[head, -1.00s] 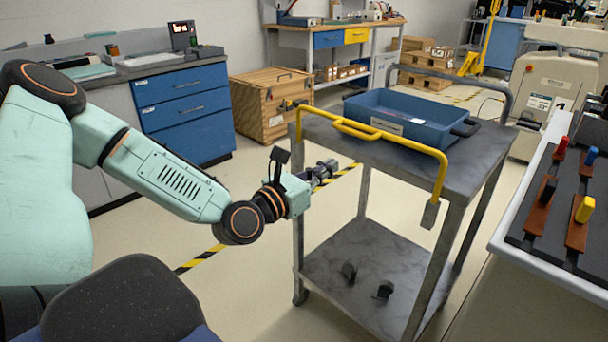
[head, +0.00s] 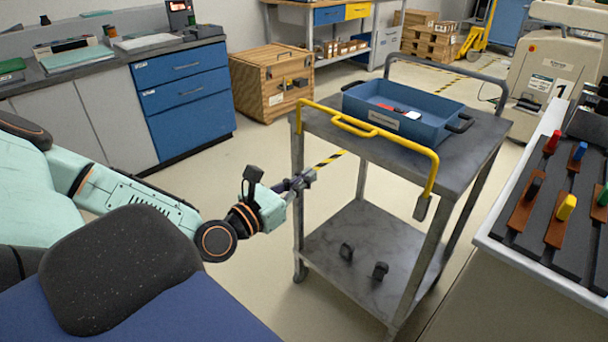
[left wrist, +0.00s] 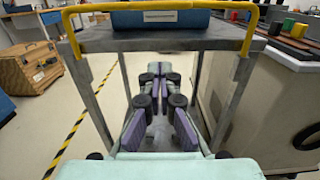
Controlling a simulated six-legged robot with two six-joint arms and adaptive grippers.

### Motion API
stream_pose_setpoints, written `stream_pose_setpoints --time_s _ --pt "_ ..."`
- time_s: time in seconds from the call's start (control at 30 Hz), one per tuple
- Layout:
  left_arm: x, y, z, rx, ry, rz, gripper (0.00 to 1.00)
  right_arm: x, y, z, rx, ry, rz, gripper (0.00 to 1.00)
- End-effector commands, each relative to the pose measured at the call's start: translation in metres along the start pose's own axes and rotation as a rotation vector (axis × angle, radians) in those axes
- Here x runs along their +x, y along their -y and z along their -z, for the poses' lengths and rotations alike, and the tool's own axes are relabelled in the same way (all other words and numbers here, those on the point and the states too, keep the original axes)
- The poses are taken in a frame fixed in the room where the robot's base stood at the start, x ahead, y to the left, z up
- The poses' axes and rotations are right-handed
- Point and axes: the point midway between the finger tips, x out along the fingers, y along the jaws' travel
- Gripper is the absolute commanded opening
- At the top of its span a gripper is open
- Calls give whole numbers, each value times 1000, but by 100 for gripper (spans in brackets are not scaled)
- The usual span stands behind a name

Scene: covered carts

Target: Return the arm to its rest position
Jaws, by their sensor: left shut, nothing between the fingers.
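My left arm comes in from the left in the head view, bent low beside the grey cart (head: 462,148). Its gripper (head: 304,180) is shut and empty, just left of the cart's near-left leg and below the yellow handle (head: 436,165). In the left wrist view the closed fingers (left wrist: 157,72) point toward the space under the cart's top, with nothing between them. I cannot tell the exact gap to the cart leg. My right gripper is not in view.
A blue tray (head: 440,127) with a red and a white item stands on the cart; two dark objects lie on its lower shelf. A bench with coloured handles (head: 566,207) is at right, a wooden crate (head: 272,88) behind. Open floor lies left of the cart.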

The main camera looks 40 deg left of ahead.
Motion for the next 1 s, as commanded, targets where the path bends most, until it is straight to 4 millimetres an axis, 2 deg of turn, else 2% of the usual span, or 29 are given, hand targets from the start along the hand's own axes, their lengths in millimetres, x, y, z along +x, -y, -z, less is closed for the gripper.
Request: stream_pose_setpoints --time_s 0.53,0.67,0.83,1.0 --pt "0 0 0 39 0 0 0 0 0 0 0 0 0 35" --pt "0 0 4 209 -18 2 0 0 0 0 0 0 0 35" --pt "-2 -1 21 492 -109 5 0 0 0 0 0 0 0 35" --pt "-2 10 40 800 -217 96 0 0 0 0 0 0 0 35"
